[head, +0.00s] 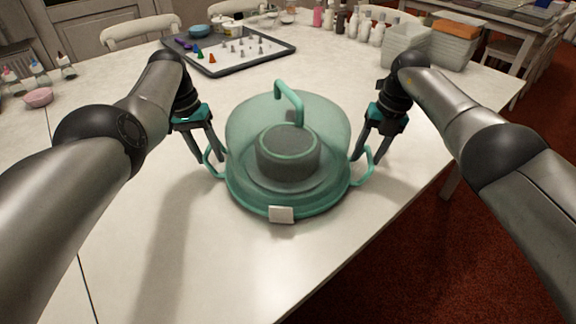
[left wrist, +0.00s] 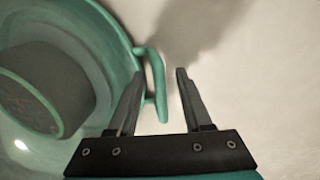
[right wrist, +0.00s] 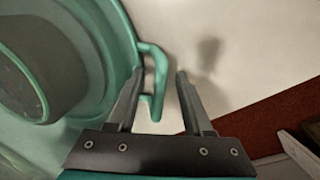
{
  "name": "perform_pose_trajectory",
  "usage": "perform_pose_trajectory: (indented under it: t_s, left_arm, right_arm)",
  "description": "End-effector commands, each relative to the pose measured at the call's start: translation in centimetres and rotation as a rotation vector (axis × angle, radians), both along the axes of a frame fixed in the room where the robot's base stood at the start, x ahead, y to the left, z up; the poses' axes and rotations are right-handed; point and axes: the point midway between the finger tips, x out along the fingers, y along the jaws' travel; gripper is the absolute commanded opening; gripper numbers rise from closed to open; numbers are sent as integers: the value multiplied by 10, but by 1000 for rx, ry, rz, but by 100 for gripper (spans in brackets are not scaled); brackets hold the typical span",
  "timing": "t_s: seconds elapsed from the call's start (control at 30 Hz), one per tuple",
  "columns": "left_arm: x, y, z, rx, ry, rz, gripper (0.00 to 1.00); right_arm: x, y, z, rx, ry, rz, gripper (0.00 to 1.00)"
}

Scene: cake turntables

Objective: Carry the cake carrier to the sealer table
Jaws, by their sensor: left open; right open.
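The cake carrier (head: 287,160) is a teal base with a clear green dome, a top handle and a side handle at each side. A dark round cake shows inside it. It stands upright on the white table (head: 200,260). My left gripper (head: 212,162) is open at the left side handle; in the left wrist view the handle (left wrist: 157,85) lies between the open fingers (left wrist: 160,75). My right gripper (head: 368,160) is open at the right side handle; in the right wrist view that handle (right wrist: 158,80) lies between the open fingers (right wrist: 160,78).
A dark tray (head: 228,50) with several piping tips lies at the back. Grey bins (head: 430,47) and several bottles (head: 350,22) stand at the back right. A pink bowl (head: 38,97) is at the left. The table in front of the carrier is clear; red floor lies beyond its right edge.

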Motion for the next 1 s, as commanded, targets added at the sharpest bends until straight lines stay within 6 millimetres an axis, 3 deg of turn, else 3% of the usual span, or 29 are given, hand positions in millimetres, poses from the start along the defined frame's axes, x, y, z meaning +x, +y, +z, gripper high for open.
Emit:
perform_pose_trajectory:
  t_s: [0.27, 0.7, 1.0]
  left_arm:
    - [0, 0, 0, 0, 0, 1, 49]
    - [0, 0, 0, 0, 0, 0, 0]
    - [0, 0, 0, 0, 0, 0, 0]
  right_arm:
    - [0, 0, 0, 0, 0, 0, 50]
    - [0, 0, 0, 0, 0, 0, 0]
    - [0, 0, 0, 0, -1, 0, 0]
